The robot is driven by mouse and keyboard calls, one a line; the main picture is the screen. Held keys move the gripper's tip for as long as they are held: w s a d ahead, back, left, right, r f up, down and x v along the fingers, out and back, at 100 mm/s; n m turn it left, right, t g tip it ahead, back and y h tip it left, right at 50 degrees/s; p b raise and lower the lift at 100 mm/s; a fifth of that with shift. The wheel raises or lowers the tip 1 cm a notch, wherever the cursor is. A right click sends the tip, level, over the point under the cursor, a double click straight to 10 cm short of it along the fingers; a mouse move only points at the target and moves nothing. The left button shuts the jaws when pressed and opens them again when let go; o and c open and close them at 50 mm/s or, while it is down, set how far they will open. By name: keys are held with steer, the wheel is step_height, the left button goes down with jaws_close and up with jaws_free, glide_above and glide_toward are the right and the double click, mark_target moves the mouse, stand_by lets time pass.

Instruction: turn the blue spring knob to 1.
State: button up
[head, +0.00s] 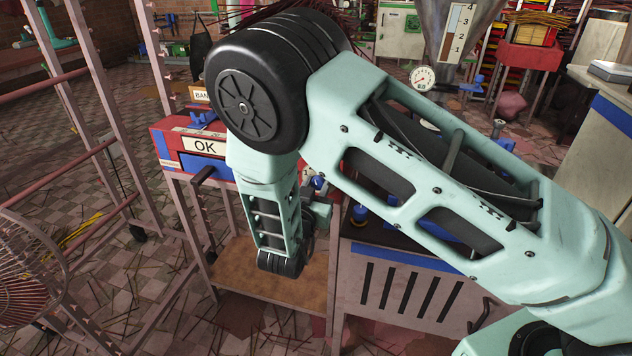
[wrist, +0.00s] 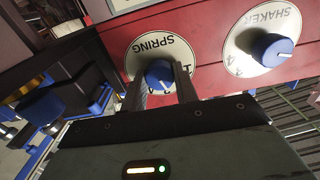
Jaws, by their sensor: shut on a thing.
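The blue spring knob (wrist: 157,72) sits on a round white dial marked SPRING (wrist: 164,42) on a red panel, seen upside down in the wrist view. My gripper (wrist: 161,79) has one finger on each side of the knob and is shut on it. Some numerals show along the dial's lower and right edge, partly covered by the fingers. I cannot tell exactly which numeral the knob points at. In the head view my arm hides the knob and the fingers, beside the red machine (head: 168,150) with an OK sign.
A second blue knob (wrist: 272,49) on a white SHAKER dial stands close to the right of my fingers. Blue and black machine parts (wrist: 55,100) lie at the left. In the head view a wire fan cage (head: 28,275) stands at the lower left.

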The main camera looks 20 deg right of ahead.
steer(key=n+p, duration=0.3)
steer(key=n, duration=0.2)
steer(key=shift+n, duration=0.3)
steer(key=n+p, duration=0.2)
steer(key=n, duration=0.3)
steer(key=shift+f, duration=0.1)
steer(key=shift+n, duration=0.3)
steer(key=o, duration=1)
steer(key=shift+c, duration=0.2)
steer(key=v, duration=1.7)
steer(key=shift+s+a+b, duration=0.2)
steer(key=shift+b, duration=0.2)
